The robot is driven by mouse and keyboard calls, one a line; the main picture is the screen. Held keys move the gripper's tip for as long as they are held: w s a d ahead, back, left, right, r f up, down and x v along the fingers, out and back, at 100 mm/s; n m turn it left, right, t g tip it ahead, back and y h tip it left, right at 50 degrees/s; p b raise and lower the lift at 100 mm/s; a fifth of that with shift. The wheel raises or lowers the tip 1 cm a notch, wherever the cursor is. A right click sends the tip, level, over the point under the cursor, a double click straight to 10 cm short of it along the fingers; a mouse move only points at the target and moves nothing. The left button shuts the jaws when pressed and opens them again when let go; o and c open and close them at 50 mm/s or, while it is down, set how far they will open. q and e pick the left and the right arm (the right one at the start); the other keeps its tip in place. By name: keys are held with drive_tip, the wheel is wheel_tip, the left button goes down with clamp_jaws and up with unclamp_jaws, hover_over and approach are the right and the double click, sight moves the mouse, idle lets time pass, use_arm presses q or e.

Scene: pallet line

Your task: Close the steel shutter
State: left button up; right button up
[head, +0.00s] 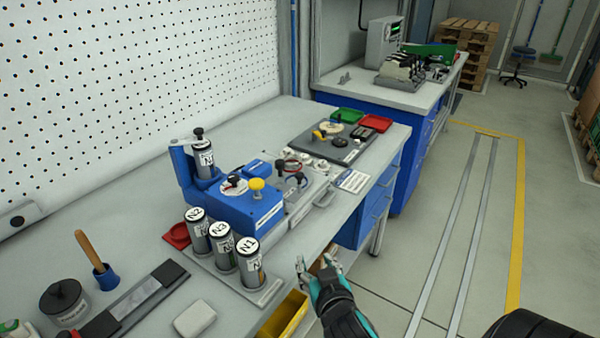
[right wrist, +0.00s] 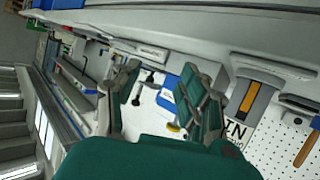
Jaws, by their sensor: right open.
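A blue bench device (head: 240,205) with a yellow knob and a black knob sits on the grey workbench. A grey steel section (head: 300,208) with a small handle joins its right side; I cannot tell for sure whether this is the steel shutter or how far it stands open. My right gripper (head: 304,268) is beside the front edge of the bench, to the lower right of the device, apart from it. Its teal fingers (right wrist: 163,95) are spread and empty in the right wrist view. My left gripper is not in view.
Several labelled canisters (head: 222,245) stand in a rack near the bench edge. A yellow bin (head: 286,317) is below the edge. A dark tool plate (head: 333,146), a green tray (head: 347,115) and a red tray (head: 376,123) lie farther back.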

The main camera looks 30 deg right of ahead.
sight(300, 178)
wheel_tip(300, 178, up, 10)
drive_tip(key=w+d+m+t+h, duration=0.1)
drive_tip(key=w+t+h, duration=0.1)
drive_tip(key=w+t, duration=0.15)
drive_tip(key=shift+t, duration=0.25)
drive_tip(key=p+x, duration=0.1)
drive_tip(key=x, duration=0.6)
drive_tip(key=p+x, duration=0.2)
drive_tip(key=x, duration=0.6)
drive_tip(key=shift+d+p, duration=0.3)
drive_tip(key=shift+w+d+f, duration=0.15)
drive_tip(key=shift+w+d, duration=0.05)
drive_tip(key=shift+w, duration=0.4)
clamp_jaws()
drive_tip(key=shift+w+f, duration=0.2)
drive_tip(key=shift+f, duration=0.15)
